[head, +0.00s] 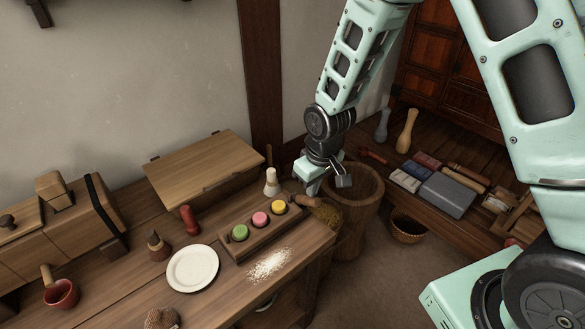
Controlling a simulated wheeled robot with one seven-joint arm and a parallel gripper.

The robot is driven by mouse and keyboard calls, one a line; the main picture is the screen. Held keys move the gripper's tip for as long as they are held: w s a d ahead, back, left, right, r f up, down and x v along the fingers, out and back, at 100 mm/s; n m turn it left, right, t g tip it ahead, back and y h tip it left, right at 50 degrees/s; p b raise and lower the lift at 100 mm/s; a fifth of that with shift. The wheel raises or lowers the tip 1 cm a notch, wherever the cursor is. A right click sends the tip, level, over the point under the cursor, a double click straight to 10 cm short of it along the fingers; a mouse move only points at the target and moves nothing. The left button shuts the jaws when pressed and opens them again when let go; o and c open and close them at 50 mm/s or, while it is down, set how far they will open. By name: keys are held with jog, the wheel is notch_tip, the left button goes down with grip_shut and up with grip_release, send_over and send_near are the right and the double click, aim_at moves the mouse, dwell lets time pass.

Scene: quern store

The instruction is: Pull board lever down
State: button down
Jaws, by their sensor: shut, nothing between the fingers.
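A flat wooden board (204,170) sits at the back of the wooden counter, against the wall. I cannot make out for certain a lever on it. A short dark-red upright piece (190,218) stands in front of the board's near edge; whether it is joined to the board is unclear. My gripper (327,186) is to the right of the board, above the counter's right end and beside a wooden tub (362,190). It is shut and empty, apart from the board. Its fingertips are small in this view.
A wooden tray (262,238) holds pink, green and yellow round pieces. A white plate (192,268), spilled white powder (268,264) and a pale pestle-like piece (271,183) are on the counter. A red cup (61,294) stands at left. A low shelf with cloths (405,180) is at right.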

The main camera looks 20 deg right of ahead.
jog(key=shift+w, duration=0.1)
jog(key=shift+w+a+f, duration=0.2)
jog(key=shift+w+a, duration=0.1)
jog(key=shift+w, duration=0.3)
jog(key=shift+w+r, duration=0.1)
jog(key=shift+r, duration=0.15)
jog(key=s+d+r+p, duration=0.1)
jog(key=s+r, duration=0.3)
jog(key=r, duration=0.6)
jog(key=shift+d+r+p, duration=0.15)
jog(key=shift+d+p, duration=0.2)
jog(key=shift+p, duration=0.2)
jog(key=shift+s, duration=0.1)
